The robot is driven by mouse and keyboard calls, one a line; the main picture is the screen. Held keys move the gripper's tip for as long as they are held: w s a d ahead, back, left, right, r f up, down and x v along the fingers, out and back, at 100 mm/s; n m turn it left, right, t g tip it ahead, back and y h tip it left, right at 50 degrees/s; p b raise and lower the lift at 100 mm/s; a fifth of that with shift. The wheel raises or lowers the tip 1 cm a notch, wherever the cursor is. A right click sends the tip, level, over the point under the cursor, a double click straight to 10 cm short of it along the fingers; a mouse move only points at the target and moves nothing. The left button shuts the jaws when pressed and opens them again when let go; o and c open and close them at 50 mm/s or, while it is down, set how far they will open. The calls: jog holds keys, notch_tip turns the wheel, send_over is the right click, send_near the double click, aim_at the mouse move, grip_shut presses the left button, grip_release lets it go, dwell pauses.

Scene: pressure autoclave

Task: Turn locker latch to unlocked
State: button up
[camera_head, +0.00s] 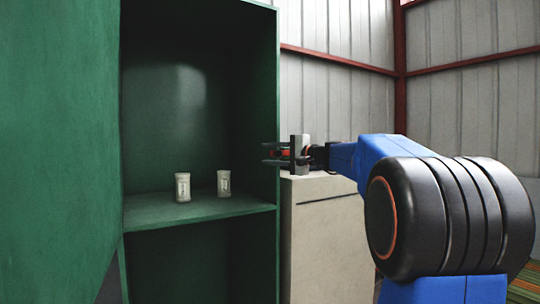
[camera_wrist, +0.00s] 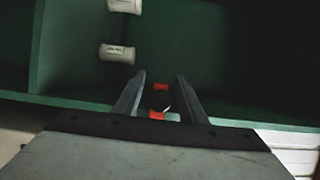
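The green locker (camera_head: 272,100) stands open in the head view, with its door (camera_head: 60,120) swung wide at the left. I cannot make out a latch in either view. My gripper (camera_head: 266,153) is near the locker's right side wall, at about the height above the shelf.
Two small white labelled canisters, one left (camera_head: 182,187) and one right (camera_head: 224,183), stand on the locker shelf (camera_head: 200,207). A beige cabinet (camera_head: 322,235) stands right of the locker, below my arm. Metal walls with red beams are behind.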

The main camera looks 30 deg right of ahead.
grip_shut()
jog(key=shift+f, duration=0.1)
jog(key=shift+d+f+n+g+h, duration=0.3)
jog(key=shift+f+n, duration=0.4)
jog(key=shift+n, duration=0.35)
jog(key=shift+d+f+n+g+h, duration=0.2)
jog(key=shift+f+n+g+h, duration=0.35)
jog(key=shift+n, duration=0.45)
jog(key=shift+d+f+n+g+h, duration=0.25)
jog(key=shift+f+n, duration=0.55)
jog(key=shift+n, duration=0.25)
